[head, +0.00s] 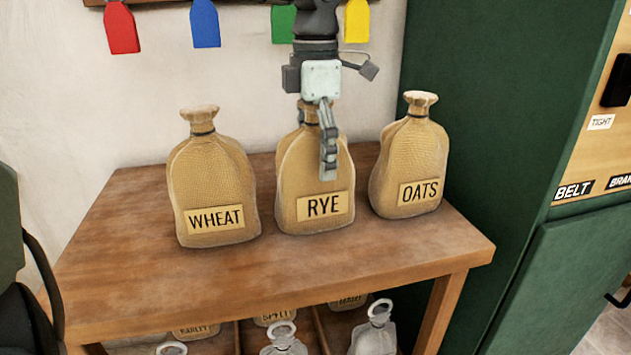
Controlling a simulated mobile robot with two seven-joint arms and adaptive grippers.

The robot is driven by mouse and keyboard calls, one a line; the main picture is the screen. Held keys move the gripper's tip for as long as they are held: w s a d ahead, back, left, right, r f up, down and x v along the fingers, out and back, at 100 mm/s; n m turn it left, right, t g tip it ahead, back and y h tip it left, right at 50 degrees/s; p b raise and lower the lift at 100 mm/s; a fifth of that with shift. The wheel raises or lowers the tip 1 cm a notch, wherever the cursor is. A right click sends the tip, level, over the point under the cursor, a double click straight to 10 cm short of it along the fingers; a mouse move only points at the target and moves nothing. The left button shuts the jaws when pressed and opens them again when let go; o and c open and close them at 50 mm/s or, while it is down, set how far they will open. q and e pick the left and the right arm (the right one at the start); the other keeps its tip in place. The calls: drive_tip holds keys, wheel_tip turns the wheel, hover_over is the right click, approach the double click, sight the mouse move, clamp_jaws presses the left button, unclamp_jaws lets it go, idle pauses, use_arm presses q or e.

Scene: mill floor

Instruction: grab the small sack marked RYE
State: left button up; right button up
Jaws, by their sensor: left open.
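The small tan sack marked RYE (298,180) stands upright in the middle of a row of three on a wooden table (190,275), its label facing me. My left gripper (328,160) hangs down from the top of the head view, its fingers in front of the upper right part of the RYE sack. It is open, with nothing seen held in it. The fingers overlap the sack's neck and shoulder in the picture, hiding part of them. I cannot tell whether they touch the sack. My right gripper is not in view.
A WHEAT sack (210,180) stands close on the left and an OATS sack (412,150) close on the right. A green cabinet (480,110) rises beside the table's right end. The table's front strip is clear.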

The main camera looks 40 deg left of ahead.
use_arm(q)
drive_tip(key=c, duration=1.8)
drive_tip(key=shift+r, duration=0.15)
drive_tip(key=shift+c, duration=0.7)
